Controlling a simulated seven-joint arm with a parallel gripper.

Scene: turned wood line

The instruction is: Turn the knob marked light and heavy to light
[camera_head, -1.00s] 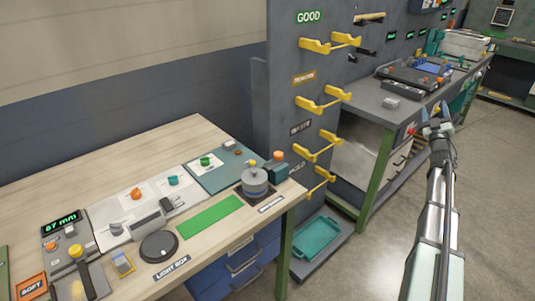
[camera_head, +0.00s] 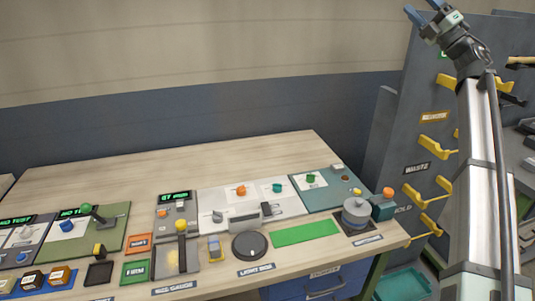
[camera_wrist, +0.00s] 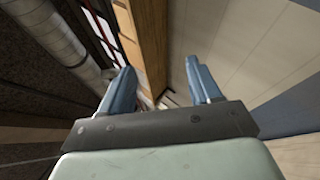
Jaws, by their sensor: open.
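The knob marked light and heavy cannot be singled out, because the small markings are unreadable. Several small knobs stand on the bench panels in the head view: an orange knob (camera_head: 240,190) and a teal knob (camera_head: 277,187) on the white panel, a green knob (camera_head: 310,178) on the teal panel, and a blue knob (camera_head: 67,225) on the green panel at the left. My gripper (camera_head: 425,10) is raised at the top right, well above and away from the bench. Its blue fingers are apart and empty in the wrist view (camera_wrist: 158,75).
The wooden bench (camera_head: 140,180) has a bare rear strip. A grey pot-like weight (camera_head: 355,211) and an orange-topped block stand at its right end. A black disc (camera_head: 248,245) and a green mat (camera_head: 305,233) lie in front. A dark rack with yellow brackets (camera_head: 437,146) stands right.

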